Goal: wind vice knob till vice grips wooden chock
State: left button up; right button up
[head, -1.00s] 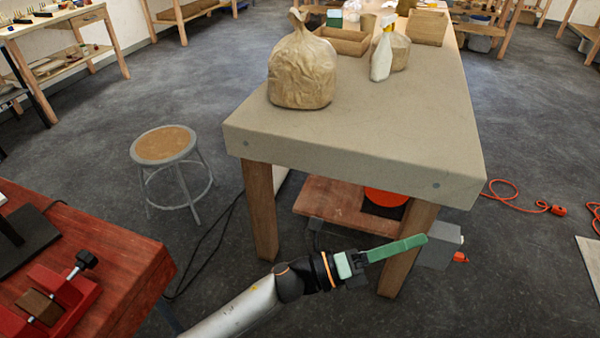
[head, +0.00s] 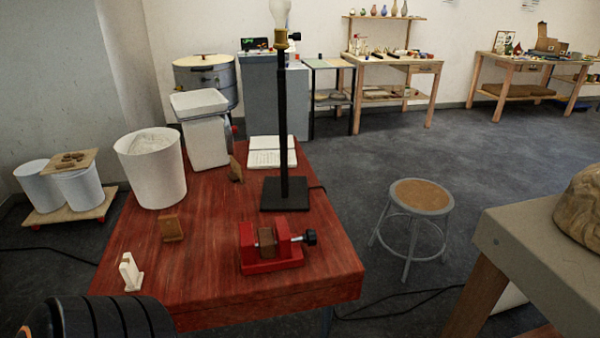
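A red vice (head: 274,262) sits near the front right of the red wooden table in the head view. A brown wooden chock (head: 266,241) stands between its jaws. I cannot tell whether both jaws touch the chock. The vice's black knob (head: 309,237) sticks out to the right on a metal screw, with nothing touching it. A dark rounded part of my own arm fills the bottom left corner. Neither of my grippers shows.
On the red table (head: 210,285) stand a lamp (head: 283,130) with a black base just behind the vice, a wooden block (head: 172,228), a small white piece (head: 130,272), a white bucket (head: 150,170) and an open book (head: 272,157). A stool (head: 416,197) stands to the right.

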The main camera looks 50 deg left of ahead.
aim_at(309, 238)
jog(key=k+l+u, duration=0.1)
jog(key=u, duration=1.25)
jog(key=l, duration=0.1)
